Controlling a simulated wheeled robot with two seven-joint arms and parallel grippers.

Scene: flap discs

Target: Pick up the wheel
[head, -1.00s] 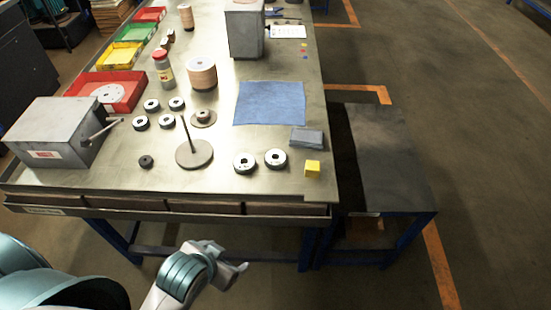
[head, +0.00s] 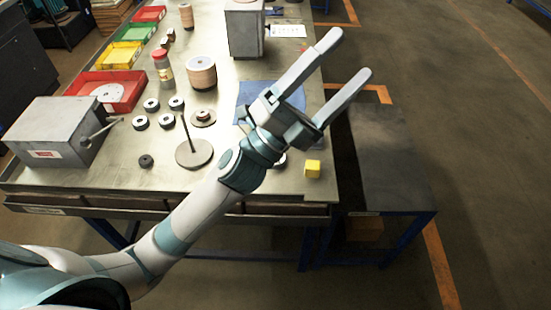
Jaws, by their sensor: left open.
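Several small dark wheels with pale faces lie on the metal workbench (head: 110,178). One wheel (head: 151,104), a second wheel (head: 140,122) and a third wheel (head: 166,121) are left of centre. Near the front right edge, a sliver of another wheel (head: 282,161) shows behind my left arm, which hides most of that area. A round base with an upright spindle (head: 195,153) stands just left of the arm. My left gripper (head: 351,54) is open and empty, its two fingers pointing up and right, over the blue cloth and the bench's right edge. My right gripper is not in view.
A grey box with a lever (head: 52,137) is at left. Red, yellow and green bins line the far left. A bottle (head: 163,70), a disc stack (head: 201,73) and a grey block (head: 243,30) stand behind. A yellow cube (head: 313,169) is at the front right.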

